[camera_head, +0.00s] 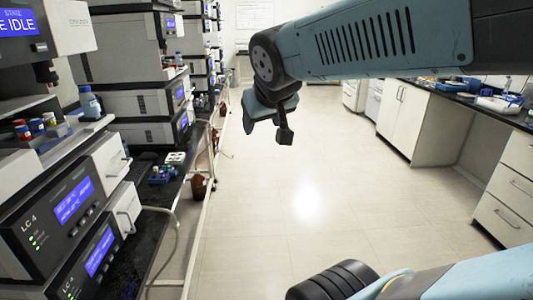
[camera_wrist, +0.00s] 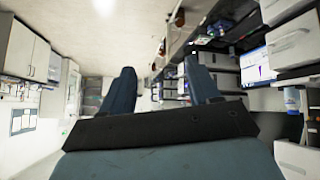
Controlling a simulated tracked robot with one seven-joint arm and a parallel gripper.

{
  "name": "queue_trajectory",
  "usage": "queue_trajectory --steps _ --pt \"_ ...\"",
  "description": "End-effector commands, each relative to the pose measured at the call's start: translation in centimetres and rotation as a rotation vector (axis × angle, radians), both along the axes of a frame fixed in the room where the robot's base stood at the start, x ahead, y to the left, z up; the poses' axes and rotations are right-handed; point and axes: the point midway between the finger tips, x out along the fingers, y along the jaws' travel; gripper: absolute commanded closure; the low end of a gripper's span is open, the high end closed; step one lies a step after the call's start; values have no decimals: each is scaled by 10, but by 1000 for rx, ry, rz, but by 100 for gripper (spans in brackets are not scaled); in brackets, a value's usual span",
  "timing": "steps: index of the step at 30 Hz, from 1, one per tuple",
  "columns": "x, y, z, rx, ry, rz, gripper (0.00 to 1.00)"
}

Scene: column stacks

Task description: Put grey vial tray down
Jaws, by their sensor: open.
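My gripper (camera_wrist: 160,66) is open in the wrist view. Its two blue-grey fingers stand apart, and I see nothing between them. In the head view my arm reaches across the upper right above the aisle floor. A small pale grey vial tray (camera_head: 175,157) sits on the black bench at left, right behind a blue vial tray (camera_head: 163,175). I cannot tell for sure which one is the grey vial tray. My gripper is apart from all of them.
Stacked instruments line the left bench (camera_head: 150,225), with a blue-capped bottle (camera_head: 90,103) on a ledge. Brown bottles (camera_head: 198,187) and tubing are along its edge. White cabinets (camera_head: 405,118) and a cluttered counter stand at right. The floor (camera_head: 310,205) between is clear.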

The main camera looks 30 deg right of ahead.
Motion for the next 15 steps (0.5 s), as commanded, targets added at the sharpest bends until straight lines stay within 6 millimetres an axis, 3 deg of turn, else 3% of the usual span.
queue_trajectory --steps 3,6,9,15 --pt "-43 5 -23 70 134 3 39" --pt "-66 11 -34 115 207 19 39" --pt "-77 13 -40 140 244 33 39" --pt "-79 14 -41 144 253 38 39"
